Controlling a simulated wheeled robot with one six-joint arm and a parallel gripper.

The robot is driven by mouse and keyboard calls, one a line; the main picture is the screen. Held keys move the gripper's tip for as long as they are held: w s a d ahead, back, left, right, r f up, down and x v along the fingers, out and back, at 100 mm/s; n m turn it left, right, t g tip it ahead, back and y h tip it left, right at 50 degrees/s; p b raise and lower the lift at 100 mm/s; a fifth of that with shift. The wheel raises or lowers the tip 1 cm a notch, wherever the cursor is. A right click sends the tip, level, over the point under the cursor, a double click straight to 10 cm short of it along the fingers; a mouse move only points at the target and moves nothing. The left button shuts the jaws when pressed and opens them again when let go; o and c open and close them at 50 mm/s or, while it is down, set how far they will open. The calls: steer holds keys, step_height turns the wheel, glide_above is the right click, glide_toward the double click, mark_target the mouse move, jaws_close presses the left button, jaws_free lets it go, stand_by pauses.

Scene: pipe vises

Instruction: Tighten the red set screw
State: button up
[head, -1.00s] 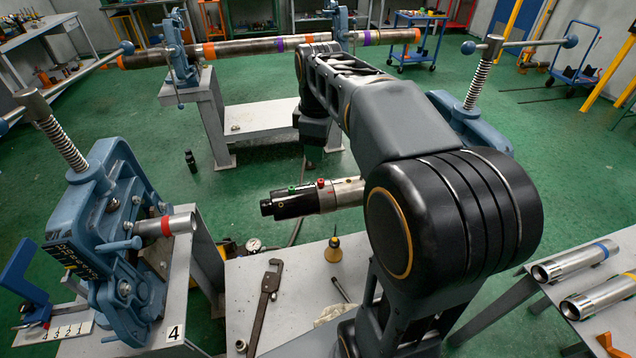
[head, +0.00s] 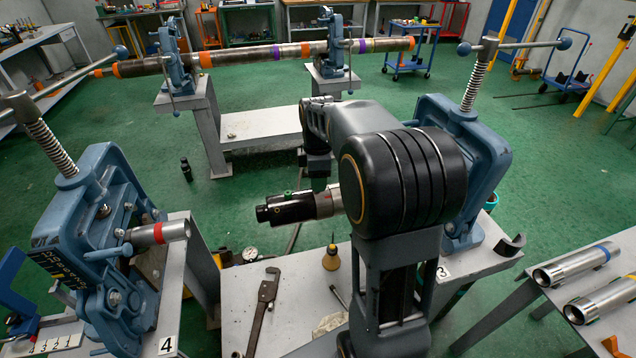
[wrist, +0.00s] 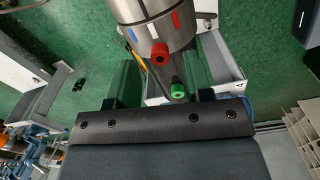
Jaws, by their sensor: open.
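The red set screw (wrist: 160,54) sticks out of a silver cylinder (wrist: 150,22) at the top of the wrist view. A green screw (wrist: 178,91) shows below it. My gripper (wrist: 167,78) is open, with one finger on each side of these screws in the picture; neither finger is seen touching the red screw. In the head view, a black-and-silver cylinder (head: 283,209) with a green knob lies across the middle, its right end hidden behind my arm. I cannot make out the red screw clearly there, and my fingers are not clearly visible.
A blue vise (head: 85,235) holding a red-banded pipe (head: 160,232) stands at left. Another blue vise (head: 485,150) stands at right beside my arm. A long pipe (head: 240,54) spans two vises at the back.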

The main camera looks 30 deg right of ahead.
steer(key=shift+f, duration=1)
jaws_close()
